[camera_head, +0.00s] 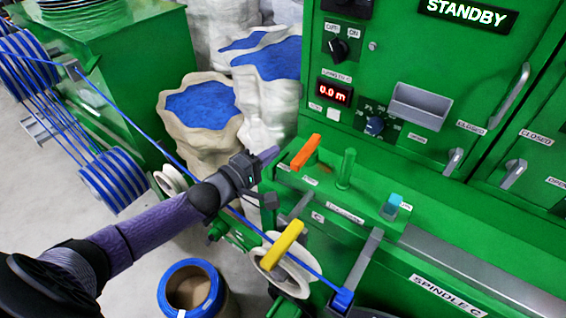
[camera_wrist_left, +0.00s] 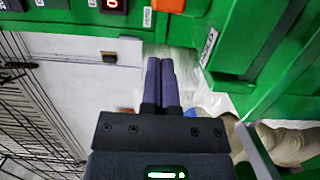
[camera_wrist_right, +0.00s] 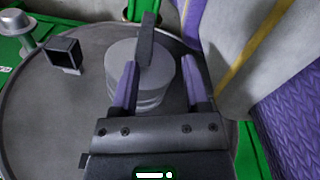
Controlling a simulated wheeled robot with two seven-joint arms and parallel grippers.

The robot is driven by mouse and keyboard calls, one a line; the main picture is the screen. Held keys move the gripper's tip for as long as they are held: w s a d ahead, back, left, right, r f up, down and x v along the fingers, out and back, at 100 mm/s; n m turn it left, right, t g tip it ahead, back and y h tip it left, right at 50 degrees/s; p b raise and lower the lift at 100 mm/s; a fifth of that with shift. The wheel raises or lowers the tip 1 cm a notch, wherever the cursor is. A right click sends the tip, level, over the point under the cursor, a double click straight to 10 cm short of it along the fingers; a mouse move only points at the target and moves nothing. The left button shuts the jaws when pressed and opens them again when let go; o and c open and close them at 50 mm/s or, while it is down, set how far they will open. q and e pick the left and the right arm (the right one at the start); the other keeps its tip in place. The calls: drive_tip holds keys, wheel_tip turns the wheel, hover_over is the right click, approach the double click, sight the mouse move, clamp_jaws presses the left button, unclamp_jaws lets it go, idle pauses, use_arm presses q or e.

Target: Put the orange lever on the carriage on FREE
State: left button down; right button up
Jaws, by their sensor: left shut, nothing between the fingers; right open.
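The orange lever (camera_head: 305,152) stands tilted on the green carriage (camera_head: 325,184) in the head view, beside a green post (camera_head: 346,168). Small labels lie near its base, too small to read. An orange piece, likely the lever, also shows at the top edge of the left wrist view (camera_wrist_left: 169,5). My left gripper (camera_head: 269,154) is shut and empty, just left of the lever and apart from it. My right gripper (camera_wrist_right: 160,75) is open in the right wrist view, its fingers on either side of a grey stacked cylinder (camera_wrist_right: 140,72) with an upright handle; contact cannot be told.
A yellow lever (camera_head: 283,244) and a cream wheel (camera_head: 278,268) sit in front of the carriage. The blue cable (camera_head: 130,122) runs from the left pulleys past my left arm to a blue clip (camera_head: 342,300). Sacks of blue granules (camera_head: 203,105) stand behind. A panel reads STANDBY (camera_head: 467,14).

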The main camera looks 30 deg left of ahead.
sight(293, 168)
use_arm(q)
drive_tip(key=d, duration=0.3)
drive_tip(key=shift+s+d+p, duration=0.15)
drive_tip(key=shift+s+p, duration=0.1)
drive_tip(key=shift+p, duration=0.1)
drive_tip(key=d+y+p, duration=0.1)
drive_tip(key=s+d+n+y+p, duration=0.1)
drive_tip(key=p, duration=0.1)
drive_tip(key=shift+d+n+t, duration=0.3)
drive_tip(key=shift+d, duration=0.1)
drive_tip(key=shift+a, duration=0.1)
